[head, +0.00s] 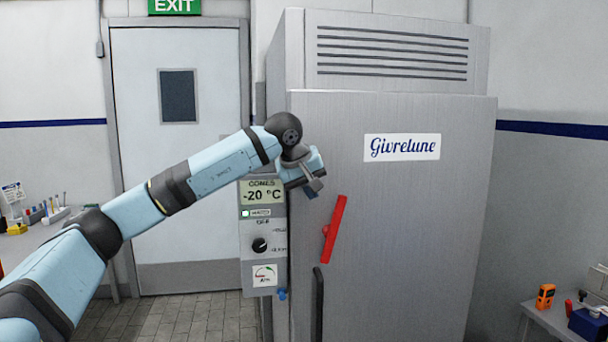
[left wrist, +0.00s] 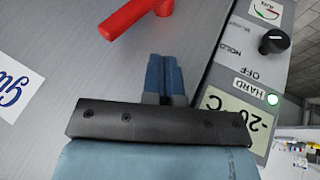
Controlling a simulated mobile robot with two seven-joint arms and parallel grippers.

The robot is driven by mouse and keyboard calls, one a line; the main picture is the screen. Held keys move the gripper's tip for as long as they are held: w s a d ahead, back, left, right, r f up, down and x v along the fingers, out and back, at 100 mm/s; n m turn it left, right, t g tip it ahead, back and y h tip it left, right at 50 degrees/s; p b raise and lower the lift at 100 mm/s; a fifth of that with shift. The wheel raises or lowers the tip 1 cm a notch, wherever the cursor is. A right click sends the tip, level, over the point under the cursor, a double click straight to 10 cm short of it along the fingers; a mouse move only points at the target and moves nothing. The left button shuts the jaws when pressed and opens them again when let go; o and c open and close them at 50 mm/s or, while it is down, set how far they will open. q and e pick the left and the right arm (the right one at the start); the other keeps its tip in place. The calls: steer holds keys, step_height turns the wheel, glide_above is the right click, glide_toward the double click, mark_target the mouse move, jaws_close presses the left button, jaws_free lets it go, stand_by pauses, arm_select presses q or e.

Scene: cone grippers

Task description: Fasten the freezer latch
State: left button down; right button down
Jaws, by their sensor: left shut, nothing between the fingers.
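The freezer (head: 400,210) is a tall grey cabinet with its door flush in its front. Its latch is a red lever (head: 335,230) near the door's left edge, standing nearly upright and leaning slightly right at the top. The lever's pivot shows at about its middle left. My left gripper (head: 313,190) is just up and left of the lever's top, apart from it, shut and empty. In the left wrist view the shut blue fingers (left wrist: 164,78) are in front of the door, and the red lever (left wrist: 135,14) lies beyond them. My right gripper is not in view.
A control panel (head: 262,220) reading -20 °C sits on the freezer's left side, close to my left gripper. A black door handle (head: 318,305) is below the lever. Side tables with small items stand at far left and lower right (head: 560,318).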

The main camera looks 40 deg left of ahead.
mark_target(332, 228)
arm_select(q)
steer(key=w, duration=0.1)
steer(key=w+d+f, duration=0.2)
steer(key=shift+w+d+f, duration=0.2)
steer(key=shift+w+d, duration=0.05)
steer(key=shift+w, duration=0.15)
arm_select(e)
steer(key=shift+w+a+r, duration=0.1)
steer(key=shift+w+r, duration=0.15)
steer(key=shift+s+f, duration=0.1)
